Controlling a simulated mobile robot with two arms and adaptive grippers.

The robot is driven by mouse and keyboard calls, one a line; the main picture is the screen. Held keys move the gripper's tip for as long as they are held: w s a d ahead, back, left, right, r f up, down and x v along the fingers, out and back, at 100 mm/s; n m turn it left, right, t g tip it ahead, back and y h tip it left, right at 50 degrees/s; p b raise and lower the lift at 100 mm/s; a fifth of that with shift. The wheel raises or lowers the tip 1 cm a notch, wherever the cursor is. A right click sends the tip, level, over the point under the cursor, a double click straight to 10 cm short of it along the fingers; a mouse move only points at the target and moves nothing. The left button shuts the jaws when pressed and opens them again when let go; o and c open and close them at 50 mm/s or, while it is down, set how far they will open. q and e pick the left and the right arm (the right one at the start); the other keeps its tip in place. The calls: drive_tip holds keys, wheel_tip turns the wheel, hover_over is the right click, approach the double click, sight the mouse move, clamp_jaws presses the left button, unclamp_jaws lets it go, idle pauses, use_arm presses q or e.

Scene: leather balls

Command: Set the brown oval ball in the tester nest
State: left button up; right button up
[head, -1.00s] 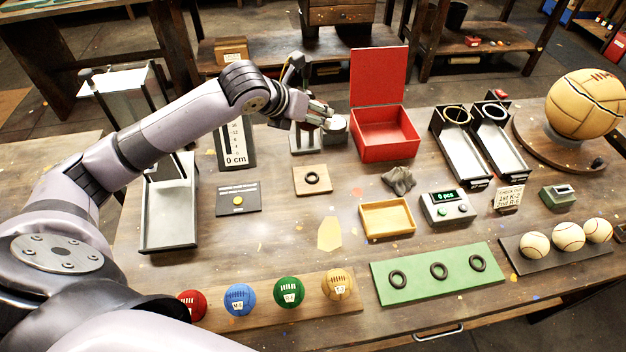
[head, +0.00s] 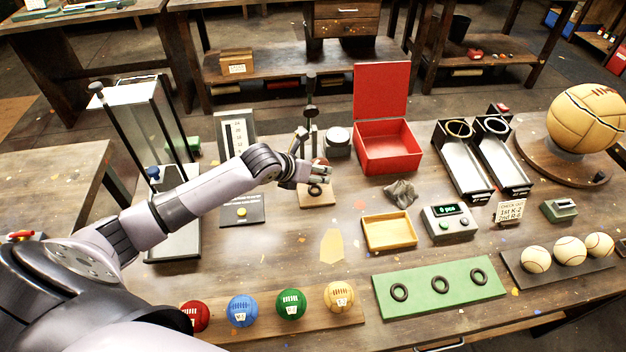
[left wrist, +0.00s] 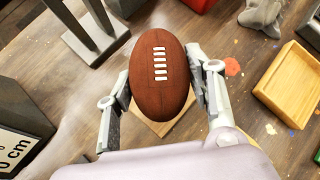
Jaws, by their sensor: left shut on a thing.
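The brown oval ball (left wrist: 160,85) with white laces is held between the two fingers of my left gripper (left wrist: 161,90) in the left wrist view, its long axis running up the picture. In the head view my left gripper (head: 322,174) mostly hides the ball; a bit of reddish brown shows by the fingers. Below and behind the ball is a square wooden block (left wrist: 165,131), largely covered in the wrist view. In the head view this block (head: 318,201) carries a black ring (head: 315,190), just under the gripper. Whether ball and ring touch cannot be told.
A dark upright stand (head: 311,105) rises behind the gripper, with a round grey-topped device (head: 338,140) beside it. A red open box (head: 383,152) and a grey cloth (head: 400,193) lie right. A shallow wooden tray (head: 389,231) is nearer.

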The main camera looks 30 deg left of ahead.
use_arm(q)
drive_tip(key=shift+f, duration=1.85)
drive_tip(key=shift+f, duration=0.2)
drive_tip(key=o, duration=1.3)
drive_tip(key=shift+o, duration=0.2)
drive_tip(key=shift+r, duration=0.3)
drive_tip(key=v, duration=1.2)
